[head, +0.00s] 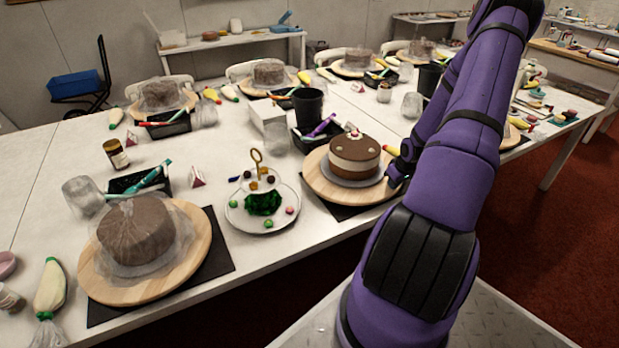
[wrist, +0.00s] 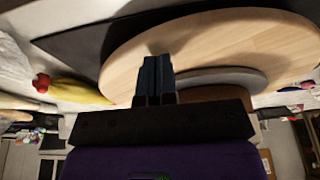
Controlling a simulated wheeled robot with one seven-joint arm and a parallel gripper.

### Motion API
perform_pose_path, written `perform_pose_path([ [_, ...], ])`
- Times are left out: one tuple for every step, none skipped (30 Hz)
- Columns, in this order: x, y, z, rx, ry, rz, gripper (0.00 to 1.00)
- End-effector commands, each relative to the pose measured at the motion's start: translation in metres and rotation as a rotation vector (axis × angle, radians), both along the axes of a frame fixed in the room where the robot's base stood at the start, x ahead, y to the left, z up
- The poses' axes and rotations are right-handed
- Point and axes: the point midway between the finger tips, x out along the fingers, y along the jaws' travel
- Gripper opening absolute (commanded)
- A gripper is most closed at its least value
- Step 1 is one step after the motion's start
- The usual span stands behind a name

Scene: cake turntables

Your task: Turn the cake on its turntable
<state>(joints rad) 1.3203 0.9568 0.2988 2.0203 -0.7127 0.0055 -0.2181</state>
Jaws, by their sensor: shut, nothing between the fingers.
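A round cake (head: 354,157) with brown and cream layers stands on a grey board on a round wooden turntable (head: 318,178). The turntable sits on a black mat (head: 345,210) at the table's front edge, right of the middle in the head view. My gripper (head: 392,172) is at the turntable's right side, partly hidden by my purple arm. In the wrist view my gripper's dark fingers (wrist: 155,72) are shut together with nothing between them, in front of the wooden turntable (wrist: 225,45). I cannot tell whether they touch it. The grey cake board (wrist: 220,78) shows beside the fingers.
A tiered stand (head: 262,218) with sweets stands left of the turntable. A wrapped cake (head: 135,230) on another wooden turntable is at the front left. A black cup (head: 308,105) and a tray of tools (head: 312,138) stand behind. A yellow piping bag (wrist: 75,90) lies near the gripper.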

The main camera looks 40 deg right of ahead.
Motion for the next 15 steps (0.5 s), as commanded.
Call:
perform_pose_path([
  [0.0,0.0,0.005,-0.001,-0.001,-0.001,0.0],
  [0.0,0.0,0.007,-0.001,-0.001,-0.001,0.0],
  [0.0,0.0,0.011,-0.001,-0.002,-0.001,0.0],
  [0.0,0.0,0.014,-0.001,-0.002,0.0,0.0],
  [0.0,0.0,0.018,-0.001,-0.002,0.0,0.0],
  [0.0,0.0,0.021,-0.001,-0.001,0.0,0.0],
  [0.0,0.0,0.023,-0.001,-0.001,0.0,0.0],
  [0.0,0.0,0.024,0.0,-0.001,0.0,0.0],
  [0.0,0.0,0.024,0.0,0.0,0.0,0.0],
  [0.0,0.0,0.024,0.0,0.0,0.0,0.0],
  [0.0,0.0,0.024,0.0,0.0,0.0,0.0],
  [0.0,0.0,0.024,0.0,0.0,0.0,0.0],
  [0.0,0.0,0.024,0.0,0.0,0.0,0.0],
  [0.0,0.0,0.024,0.0,0.0,0.0,0.0],
  [0.0,0.0,0.024,0.0,0.0,0.001,0.0],
])
